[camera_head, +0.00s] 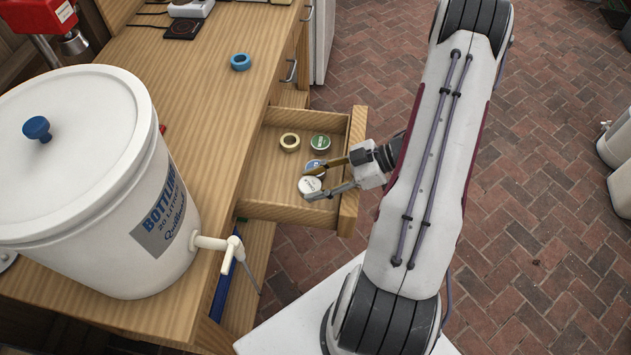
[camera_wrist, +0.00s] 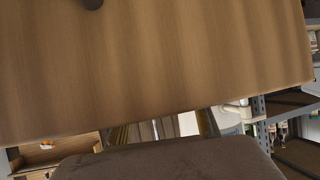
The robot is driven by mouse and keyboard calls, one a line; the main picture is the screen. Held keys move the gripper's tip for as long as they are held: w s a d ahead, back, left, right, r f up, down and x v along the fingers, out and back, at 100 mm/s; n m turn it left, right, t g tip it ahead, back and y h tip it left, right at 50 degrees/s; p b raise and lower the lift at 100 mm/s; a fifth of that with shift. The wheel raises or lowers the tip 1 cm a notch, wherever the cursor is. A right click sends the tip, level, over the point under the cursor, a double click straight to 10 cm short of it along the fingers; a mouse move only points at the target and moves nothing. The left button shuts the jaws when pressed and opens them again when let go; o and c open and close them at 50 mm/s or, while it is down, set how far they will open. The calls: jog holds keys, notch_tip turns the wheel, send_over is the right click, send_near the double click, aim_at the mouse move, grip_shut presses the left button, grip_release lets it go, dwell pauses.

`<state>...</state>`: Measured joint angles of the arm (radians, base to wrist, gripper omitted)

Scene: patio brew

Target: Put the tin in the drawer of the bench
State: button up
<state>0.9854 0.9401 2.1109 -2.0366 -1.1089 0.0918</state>
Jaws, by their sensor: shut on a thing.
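The bench (camera_head: 215,100) has its drawer (camera_head: 265,182) pulled open, with its wooden front on the right side. My gripper (camera_head: 311,180) reaches over this front in the head view, its fingers pointing left above the drawer's inside. It is shut on a white-topped tin (camera_head: 309,186), which shows at the fingertips. I cannot tell whether this tin touches the drawer floor. A blue-topped tin (camera_head: 313,166) lies partly hidden beside the upper finger. A green-topped tin (camera_head: 320,142) lies farther back in the drawer. The held tin cannot be made out in the wrist view.
A cream ring (camera_head: 289,142) also lies in the drawer. A large white bucket (camera_head: 75,170) with a tap (camera_head: 220,243) stands on the bench at left. A blue ring (camera_head: 241,62) lies on the bench top. A wooden panel (camera_wrist: 150,70) fills most of the wrist view.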

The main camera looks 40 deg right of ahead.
jog(key=shift+f, duration=0.35)
jog(key=shift+f, duration=0.35)
jog(key=o, duration=1.1)
jog(key=shift+s, duration=0.1)
jog(key=shift+a, duration=0.1)
jog(key=shift+d+r, duration=0.2)
jog(key=shift+r, duration=0.5)
jog(key=v, duration=1.1)
jog(key=shift+s+d+r, duration=0.2)
jog(key=shift+d+r, duration=0.05)
jog(key=shift+d, duration=0.05)
